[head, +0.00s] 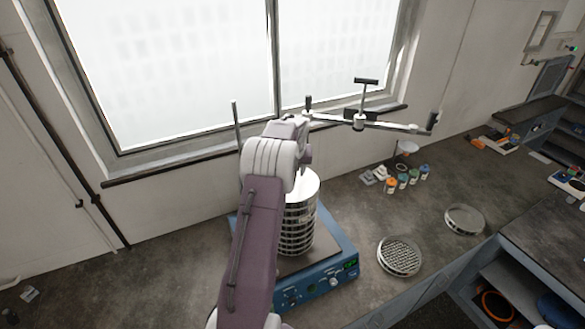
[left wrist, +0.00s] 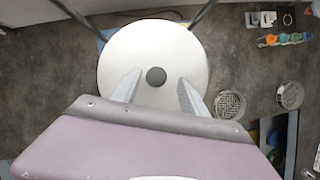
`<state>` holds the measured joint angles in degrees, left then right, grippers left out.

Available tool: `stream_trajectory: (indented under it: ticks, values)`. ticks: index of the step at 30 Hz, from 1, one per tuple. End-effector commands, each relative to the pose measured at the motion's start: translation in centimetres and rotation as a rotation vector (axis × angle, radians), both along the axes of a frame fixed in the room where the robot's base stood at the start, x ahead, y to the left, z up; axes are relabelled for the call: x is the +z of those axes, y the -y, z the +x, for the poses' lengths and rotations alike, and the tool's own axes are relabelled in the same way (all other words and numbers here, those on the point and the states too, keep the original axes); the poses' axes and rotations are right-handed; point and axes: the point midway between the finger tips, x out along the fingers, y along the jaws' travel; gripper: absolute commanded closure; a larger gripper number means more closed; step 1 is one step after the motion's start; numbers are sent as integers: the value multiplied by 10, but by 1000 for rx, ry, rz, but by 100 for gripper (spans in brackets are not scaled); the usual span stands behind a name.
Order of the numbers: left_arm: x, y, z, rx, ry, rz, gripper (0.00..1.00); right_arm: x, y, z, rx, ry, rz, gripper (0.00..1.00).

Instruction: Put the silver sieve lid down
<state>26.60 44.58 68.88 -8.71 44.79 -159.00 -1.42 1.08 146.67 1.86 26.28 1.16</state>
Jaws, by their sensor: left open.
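The silver sieve lid (left wrist: 155,45) is a pale round disc with a dark central knob (left wrist: 156,76) in the left wrist view. In the head view its edge (head: 307,182) shows at the top of the sieve stack (head: 299,225), partly behind my arm. My left gripper (left wrist: 158,84) is open above the lid, one finger on each side of the knob. I cannot tell whether the fingers touch the lid. In the head view, my arm hides the fingertips. My right gripper is not in view.
The stack stands on a blue shaker (head: 340,262). An upright rod (head: 237,125) and a clamp bar with knobs (head: 375,124) are near my arm. A mesh sieve (head: 399,257), a shallow round pan (head: 464,220) and several small jars (head: 403,181) occupy the right bench. The left bench is mostly clear.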

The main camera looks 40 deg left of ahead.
Motion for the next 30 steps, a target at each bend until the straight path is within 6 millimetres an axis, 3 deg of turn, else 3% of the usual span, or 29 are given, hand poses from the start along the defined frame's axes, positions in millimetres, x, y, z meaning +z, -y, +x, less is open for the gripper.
stream_trajectory:
  ticks: [1,6,14,25,28,30]
  values:
    - [5,3,-2,0,6,2,49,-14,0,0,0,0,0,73]
    - [47,15,-15,0,7,2,49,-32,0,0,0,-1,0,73]
    - [90,26,-28,0,2,1,49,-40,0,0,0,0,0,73]
    - [93,29,-29,10,2,-7,49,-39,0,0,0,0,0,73]
    - [82,51,-32,132,30,-71,49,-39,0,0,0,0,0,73]
    - [65,82,-39,317,65,-165,49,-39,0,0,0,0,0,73]
